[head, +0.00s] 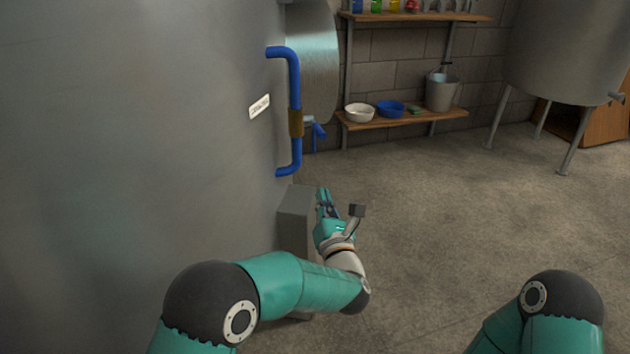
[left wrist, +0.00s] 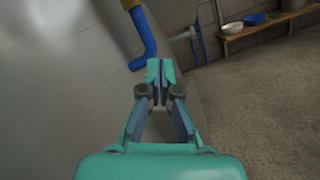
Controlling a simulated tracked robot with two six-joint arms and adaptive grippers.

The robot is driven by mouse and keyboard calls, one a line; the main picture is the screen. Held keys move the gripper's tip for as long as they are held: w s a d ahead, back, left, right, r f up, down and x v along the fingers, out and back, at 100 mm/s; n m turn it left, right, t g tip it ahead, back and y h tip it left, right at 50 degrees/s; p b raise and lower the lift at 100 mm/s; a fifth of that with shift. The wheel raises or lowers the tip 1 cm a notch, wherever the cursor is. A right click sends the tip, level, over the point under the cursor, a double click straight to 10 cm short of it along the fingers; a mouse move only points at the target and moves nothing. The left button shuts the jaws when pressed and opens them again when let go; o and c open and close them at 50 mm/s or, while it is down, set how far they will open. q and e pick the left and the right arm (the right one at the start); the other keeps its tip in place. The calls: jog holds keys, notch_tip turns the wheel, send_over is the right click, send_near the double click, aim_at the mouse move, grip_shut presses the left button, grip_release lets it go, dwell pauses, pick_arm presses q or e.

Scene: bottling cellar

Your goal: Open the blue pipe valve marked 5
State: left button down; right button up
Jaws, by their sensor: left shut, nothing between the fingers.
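A blue pipe (head: 294,75) runs down the side of the large grey tank, with a brown-brass valve body (head: 296,123) in its lower half. A small blue handle (head: 319,131) sticks out just right of the valve body. No number 5 is readable on it. The pipe's lower bend (left wrist: 143,45) shows at the top of the left wrist view. My left gripper (head: 322,194) is shut and empty, below and to the right of the pipe's lower end, apart from pipe and handle. My right gripper is out of view.
A white label (head: 260,106) is on the grey tank (head: 130,100). A grey block (head: 297,215) stands against the tank beside my left gripper. Shelves (head: 410,117) with bowls and a bucket stand at the back wall. A legged vessel (head: 570,50) is at right. The floor between is clear.

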pick_arm(q)
jog(key=n, duration=0.1)
jog(key=r+n+y, duration=0.1)
jog(key=d+n, duration=0.1)
jog(key=shift+s+r+t+y+b, duration=0.25)
jog(key=shift+s+t+y+b, duration=0.05)
jog(key=shift+s+b, duration=0.1)
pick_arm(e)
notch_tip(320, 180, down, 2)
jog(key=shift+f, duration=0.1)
pick_arm(q)
jog(key=shift+w+a, duration=0.1)
send_near(313, 128)
jog(key=w+a+f, duration=0.1)
jog(key=w+f, duration=0.4)
notch_tip(313, 128, up, 4)
jog(key=shift+w+d+r+b, duration=0.1)
jog(key=shift+w+d+b, duration=0.1)
jog(key=shift+b, duration=0.25)
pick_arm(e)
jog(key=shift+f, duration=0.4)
